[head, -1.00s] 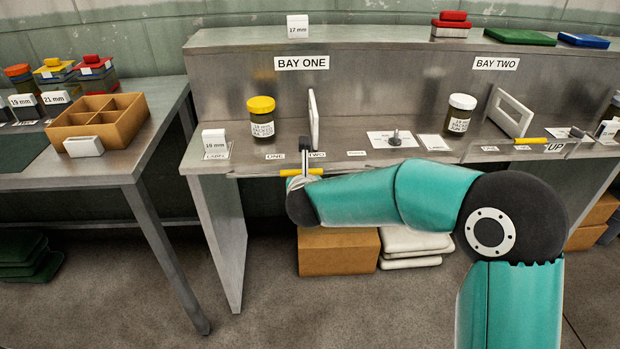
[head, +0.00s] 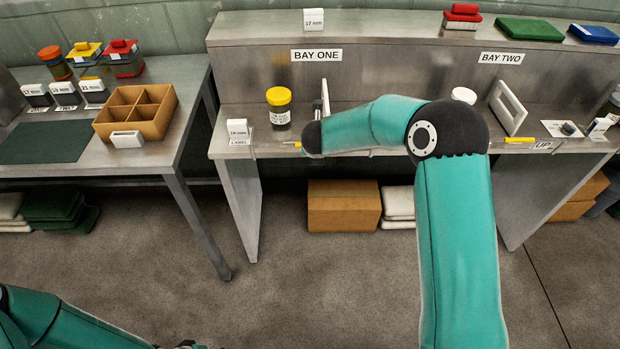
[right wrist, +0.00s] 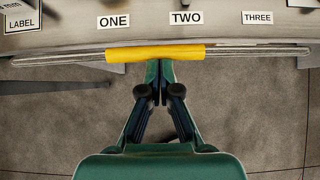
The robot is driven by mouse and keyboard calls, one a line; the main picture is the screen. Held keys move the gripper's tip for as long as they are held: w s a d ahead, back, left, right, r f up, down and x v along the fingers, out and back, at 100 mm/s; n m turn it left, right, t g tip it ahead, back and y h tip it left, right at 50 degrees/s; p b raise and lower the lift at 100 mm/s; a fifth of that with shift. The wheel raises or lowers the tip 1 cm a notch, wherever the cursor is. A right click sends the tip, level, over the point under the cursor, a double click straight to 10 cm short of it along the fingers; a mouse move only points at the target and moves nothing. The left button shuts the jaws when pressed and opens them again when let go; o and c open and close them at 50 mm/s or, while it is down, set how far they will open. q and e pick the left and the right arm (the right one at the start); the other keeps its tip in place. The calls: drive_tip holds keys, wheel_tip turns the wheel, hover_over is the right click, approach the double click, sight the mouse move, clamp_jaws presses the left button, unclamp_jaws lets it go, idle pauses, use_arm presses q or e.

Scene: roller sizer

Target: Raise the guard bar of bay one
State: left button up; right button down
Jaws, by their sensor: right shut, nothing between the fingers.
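The guard bar of bay one is a thin metal rod with a yellow sleeve (right wrist: 155,53). It runs level along the shelf's front edge, below the ONE, TWO and THREE labels. In the head view only the left end of its yellow sleeve (head: 291,144) shows beside my right arm. My right gripper (right wrist: 160,68) is shut and empty, its fingertips at the sleeve's lower edge in the right wrist view. I cannot tell whether they touch it or reach beneath it. My right arm hides this gripper in the head view. My left arm shows at the lower left, its gripper mostly out of frame.
Bay one (head: 316,55) holds a yellow-lidded jar (head: 279,110) and a white upright panel (head: 325,98). Bay two's yellow-sleeved bar (head: 519,140) is to the right. A side table holds a divided box (head: 120,133). Cardboard boxes (head: 343,213) stand beneath; the floor in front is open.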

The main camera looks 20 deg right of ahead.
drive_tip(key=shift+w+d+r+p, duration=0.1)
drive_tip(key=shift+w+r+p, duration=0.15)
drive_tip(key=shift+w, duration=0.2)
drive_tip(key=shift+w+d+r+p, duration=0.1)
drive_tip(key=shift+w+r+p, duration=0.15)
drive_tip(key=shift+w, duration=0.2)
drive_tip(key=shift+d, duration=0.1)
drive_tip(key=w+r+v, duration=0.1)
drive_tip(key=v, duration=1)
drive_tip(key=shift+r+b, duration=0.2)
drive_tip(key=shift+b, duration=0.1)
drive_tip(key=shift+s+d, duration=0.1)
drive_tip(key=shift+s, duration=0.05)
